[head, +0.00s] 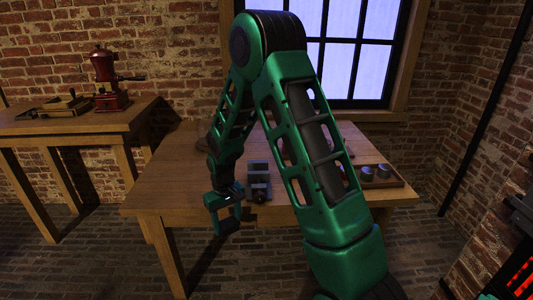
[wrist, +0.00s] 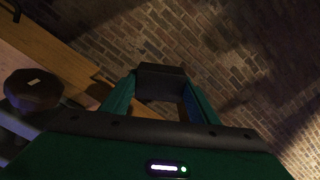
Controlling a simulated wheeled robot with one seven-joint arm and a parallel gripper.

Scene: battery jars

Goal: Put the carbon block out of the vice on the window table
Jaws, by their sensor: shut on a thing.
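My gripper (head: 226,222) hangs low at the front edge of the window table (head: 165,185), left of the vice. In the wrist view my gripper (wrist: 160,95) has its green fingers shut on a dark block (wrist: 161,80), which looks like the carbon block. Brick floor shows beyond the block, and the table edge runs to its left. The grey vice (head: 258,180) stands on the table just right of my gripper. No block can be made out between its jaws from here.
A wooden tray (head: 398,183) with dark round pieces lies at the table's right. My arm hides the table's middle. A dark faceted object (wrist: 33,88) with a pale label shows at wrist-view left. Another table (head: 75,122) holds a red grinder (head: 106,78).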

